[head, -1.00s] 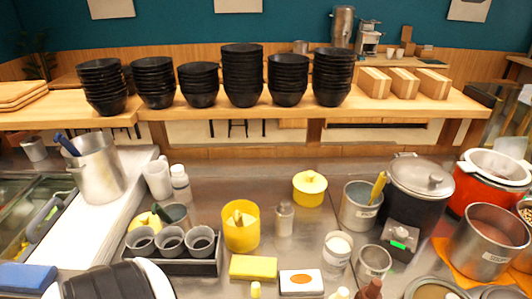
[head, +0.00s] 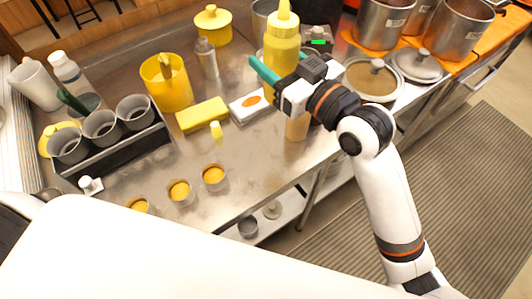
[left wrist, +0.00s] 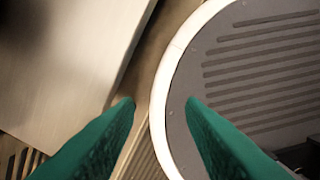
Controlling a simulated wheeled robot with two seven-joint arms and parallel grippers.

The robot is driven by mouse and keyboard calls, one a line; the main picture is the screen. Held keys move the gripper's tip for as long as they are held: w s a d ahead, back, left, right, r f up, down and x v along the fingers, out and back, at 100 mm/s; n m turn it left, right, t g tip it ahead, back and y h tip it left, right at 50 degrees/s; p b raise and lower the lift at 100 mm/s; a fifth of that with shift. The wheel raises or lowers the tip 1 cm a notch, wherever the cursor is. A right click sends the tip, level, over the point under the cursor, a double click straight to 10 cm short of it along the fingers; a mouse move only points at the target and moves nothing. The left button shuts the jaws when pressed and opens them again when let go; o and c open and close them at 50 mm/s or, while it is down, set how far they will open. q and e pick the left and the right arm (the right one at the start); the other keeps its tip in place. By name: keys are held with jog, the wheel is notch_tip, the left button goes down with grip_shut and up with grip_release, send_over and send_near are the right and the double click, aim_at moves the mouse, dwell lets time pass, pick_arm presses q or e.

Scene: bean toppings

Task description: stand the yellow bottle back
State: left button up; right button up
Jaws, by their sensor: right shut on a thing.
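The yellow bottle (head: 283,45) with a pointed nozzle is upright near the counter's right part in the head view. My right gripper (head: 264,72), with green fingers, is shut on its lower body. The gripper hides the bottle's base, so I cannot tell whether it touches the counter (head: 240,155). A tan bottle (head: 297,126) shows just below my right gripper, near the front edge. My left gripper (left wrist: 160,103) shows in the left wrist view, its green fingers apart with nothing between them.
A yellow box (head: 202,114) and a white box (head: 250,106) lie left of the gripper. A yellow tub (head: 167,88), a lidded yellow pot (head: 213,27) and a shaker (head: 206,60) stand behind. Small topping cups (head: 180,192) stand at the front. A lidded pan (head: 372,80) is at right.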

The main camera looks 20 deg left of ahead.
jog(key=shift+n+g+y, duration=0.5)
jog(key=shift+g, duration=0.1)
jog(key=shift+s+a+f+b, duration=0.1)
jog(key=shift+a+f+b, duration=0.35)
jog(key=shift+f, duration=2.65)
jog(key=shift+s+a+f+b, duration=0.15)
jog(key=shift+a+f+b, duration=0.25)
jog(key=shift+f, duration=2.65)
jog(key=shift+s+a+f+b, duration=0.1)
jog(key=shift+a+f+b, duration=0.35)
jog(key=shift+f, duration=2.65)
pick_arm(q)
jog(key=f, duration=0.1)
jog(key=s+f, duration=0.1)
jog(key=a+f, duration=0.1)
jog(key=shift+s, duration=0.25)
jog(key=shift+f, duration=0.1)
pick_arm(e)
jog(key=shift+f, duration=0.15)
jog(key=o, duration=0.6)
pick_arm(q)
jog(key=shift+f, duration=0.15)
